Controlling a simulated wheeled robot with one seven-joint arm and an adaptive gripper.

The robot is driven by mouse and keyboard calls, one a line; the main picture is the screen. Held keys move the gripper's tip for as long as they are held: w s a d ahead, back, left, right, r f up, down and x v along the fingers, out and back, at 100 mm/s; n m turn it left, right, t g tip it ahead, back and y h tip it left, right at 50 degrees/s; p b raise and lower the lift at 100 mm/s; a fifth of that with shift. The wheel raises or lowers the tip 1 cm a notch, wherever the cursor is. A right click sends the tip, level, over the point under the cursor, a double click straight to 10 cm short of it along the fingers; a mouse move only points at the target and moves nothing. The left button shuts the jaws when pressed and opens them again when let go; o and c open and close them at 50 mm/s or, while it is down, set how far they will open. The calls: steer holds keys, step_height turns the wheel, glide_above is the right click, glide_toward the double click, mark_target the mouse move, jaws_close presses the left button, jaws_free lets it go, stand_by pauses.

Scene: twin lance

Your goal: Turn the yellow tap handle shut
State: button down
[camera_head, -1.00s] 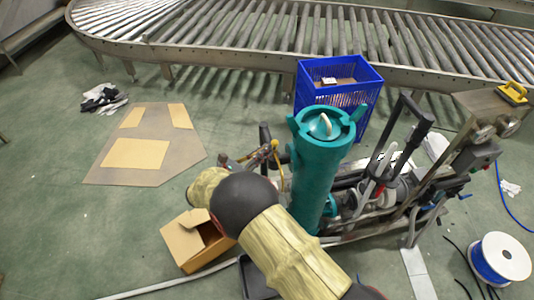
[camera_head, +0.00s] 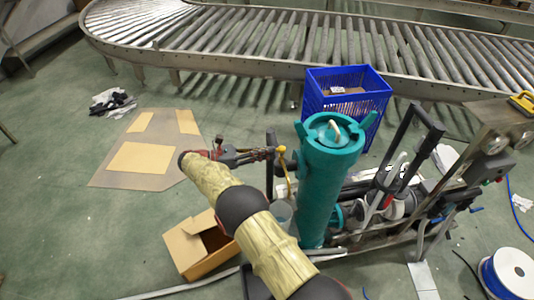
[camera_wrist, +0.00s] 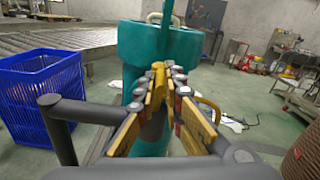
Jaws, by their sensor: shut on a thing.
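The yellow tap handle (camera_head: 288,181) is a thin bent bar with a knob at its top, just left of the tall teal cylinder (camera_head: 316,195). My gripper (camera_head: 273,153) reaches in from the left, its fingertips at the top of the handle. In the wrist view my gripper (camera_wrist: 158,78) has its yellow-padded fingers closed in toward the handle's yellow end (camera_wrist: 158,68), in front of the teal cylinder (camera_wrist: 150,45). A yellow curved part shows behind the right finger. The tap body under the handle is mostly hidden.
A blue crate (camera_head: 345,92) stands behind the cylinder. An open cardboard box (camera_head: 190,250) sits on the floor below my arm. A pump frame with black handles (camera_head: 420,150) stands at right. A roller conveyor (camera_head: 250,45) crosses the back.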

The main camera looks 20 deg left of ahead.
stand_by(0.4)
steer(key=c, duration=1.9)
jaws_free()
step_height(320, 180, up, 10)
steer(key=shift+w, duration=0.1)
